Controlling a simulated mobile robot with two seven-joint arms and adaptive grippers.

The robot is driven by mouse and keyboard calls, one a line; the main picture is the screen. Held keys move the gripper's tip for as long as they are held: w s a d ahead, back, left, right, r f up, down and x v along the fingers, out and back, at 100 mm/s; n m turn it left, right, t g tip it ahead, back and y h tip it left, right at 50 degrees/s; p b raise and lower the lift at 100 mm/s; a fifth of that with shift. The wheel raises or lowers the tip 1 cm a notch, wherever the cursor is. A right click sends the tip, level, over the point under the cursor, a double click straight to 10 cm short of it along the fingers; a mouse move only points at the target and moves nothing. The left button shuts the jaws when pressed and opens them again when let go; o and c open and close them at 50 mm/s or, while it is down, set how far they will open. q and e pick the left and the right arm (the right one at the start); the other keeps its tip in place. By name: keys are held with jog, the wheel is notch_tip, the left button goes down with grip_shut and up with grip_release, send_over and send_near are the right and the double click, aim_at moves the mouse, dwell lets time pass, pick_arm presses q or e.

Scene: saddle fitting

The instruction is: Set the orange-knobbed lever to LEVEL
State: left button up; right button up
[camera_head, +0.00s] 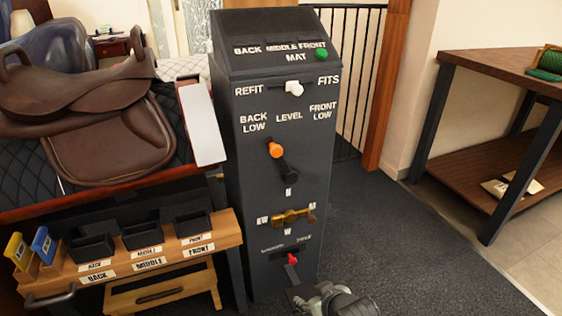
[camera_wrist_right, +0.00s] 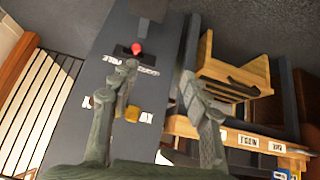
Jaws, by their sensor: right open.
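The orange-knobbed lever (camera_head: 275,149) is on the front of the dark control cabinet (camera_head: 250,200), below the labels BACK LOW, LEVEL and FRONT LOW. Its dark arm leans up and left from its pivot, with the orange knob between the BACK LOW label (camera_head: 254,122) and the LEVEL label (camera_head: 289,116). My right gripper (camera_head: 325,296) is at the bottom of the head view, low in front of the cabinet and well below the lever. In the right wrist view its fingers (camera_wrist_right: 158,72) are apart with nothing between them. The lever is not seen there. My left gripper is not in view.
The cabinet also carries a white knob (camera_head: 294,88), a green knob (camera_head: 321,54), a brass handle (camera_head: 287,217) and a red knob (camera_head: 292,259). A wooden bench with bins (camera_head: 140,262) and a saddle (camera_head: 90,110) stand left. Open carpet lies right.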

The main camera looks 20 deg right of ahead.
jog(key=w+r+t, duration=0.5)
jog(key=w+r, duration=0.6)
jog(key=r, duration=0.4)
jog(key=m+t+b, duration=0.1)
jog(key=t, duration=0.4)
send_near(278, 154)
jog(key=w, duration=0.8)
jog(key=shift+w+r, duration=0.15)
jog(key=shift+w, duration=0.15)
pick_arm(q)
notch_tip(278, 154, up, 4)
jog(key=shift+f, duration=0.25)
pick_arm(e)
jog(key=shift+w, duration=0.3)
grip_shut()
